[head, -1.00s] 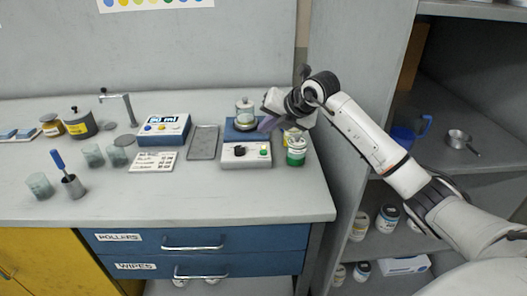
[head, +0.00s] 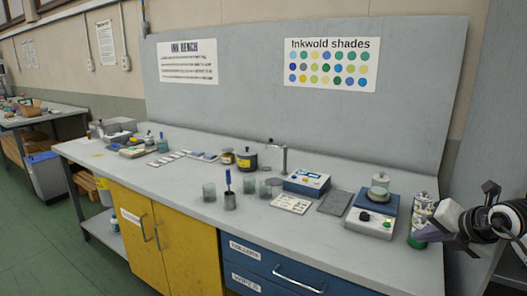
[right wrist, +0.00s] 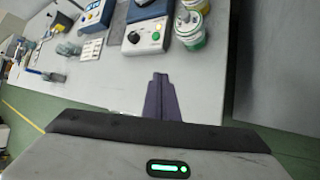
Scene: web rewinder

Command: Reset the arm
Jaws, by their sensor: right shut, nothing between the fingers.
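My right arm reaches in at the right edge of the head view, and its gripper (head: 438,224) is just in front of a green-based jar (head: 417,238) at the bench's right end. In the right wrist view the purple fingers (right wrist: 160,82) are together, with nothing between them. They point over bare bench top near the white and blue scale (right wrist: 146,36). I cannot tell whether the gripper touches the jar in the head view; in the right wrist view they are apart. My left gripper is not in view.
A grey tray (head: 335,202), a blue-white meter (head: 306,182) and glass beakers (head: 209,192) stand on the bench (head: 155,182). Yellow cabinet doors (head: 165,235) and blue drawers (head: 262,262) are below. Green floor lies at left.

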